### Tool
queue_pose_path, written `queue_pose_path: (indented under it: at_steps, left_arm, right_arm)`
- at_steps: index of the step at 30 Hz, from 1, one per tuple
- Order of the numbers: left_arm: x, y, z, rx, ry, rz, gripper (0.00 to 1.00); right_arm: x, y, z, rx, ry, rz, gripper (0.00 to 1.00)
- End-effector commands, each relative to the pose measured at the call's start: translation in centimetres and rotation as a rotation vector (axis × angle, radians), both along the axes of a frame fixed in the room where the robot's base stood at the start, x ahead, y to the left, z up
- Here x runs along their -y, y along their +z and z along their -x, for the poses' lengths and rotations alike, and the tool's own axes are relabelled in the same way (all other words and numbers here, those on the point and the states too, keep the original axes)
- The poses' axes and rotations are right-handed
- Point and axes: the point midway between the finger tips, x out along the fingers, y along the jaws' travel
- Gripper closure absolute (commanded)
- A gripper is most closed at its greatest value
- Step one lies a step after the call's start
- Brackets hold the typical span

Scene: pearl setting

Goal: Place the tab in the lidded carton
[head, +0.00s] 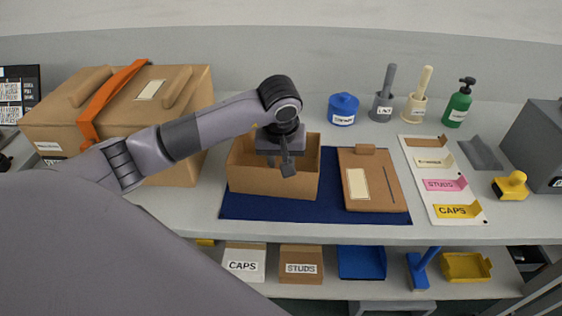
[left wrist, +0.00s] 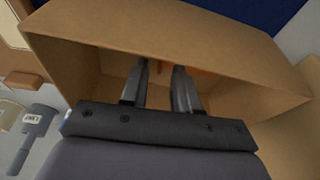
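An open brown carton (head: 275,182) stands on a dark blue mat. What looks like its flat brown lid (head: 385,186), with a grip block and a pale label, lies on the mat to its right. My left gripper (head: 287,167) points down into the carton's mouth. In the left wrist view my left gripper (left wrist: 160,68) has its fingers apart, inside the carton walls (left wrist: 150,32). A thin orange piece (left wrist: 205,71), perhaps the tab, shows beyond the fingertips, apparently low in the carton and partly hidden by the fingers. My right gripper is out of view.
A white board (head: 470,212) with pink, yellow and cream label pieces lies right of the mat. A large strapped box (head: 150,85) stands left. A blue pot (head: 343,108), brush holders and a green bottle (head: 458,103) stand behind. Bins fill the shelf below.

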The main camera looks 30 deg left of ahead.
Motion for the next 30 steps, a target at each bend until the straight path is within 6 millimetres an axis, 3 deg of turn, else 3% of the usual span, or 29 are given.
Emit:
queue_pose_path:
  at_steps: [9,15,30]
  left_arm:
    - [0.9,6.8,1.5,0.007,-0.001,-0.002,0.7]
    - [1.3,9.6,2.2,0.003,0.001,-0.001,0.7]
    - [1.5,10.5,2.5,0.0,0.0,-0.001,0.7]
  right_arm:
    - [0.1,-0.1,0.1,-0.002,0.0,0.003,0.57]
    - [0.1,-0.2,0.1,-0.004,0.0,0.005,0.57]
    - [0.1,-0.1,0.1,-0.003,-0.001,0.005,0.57]
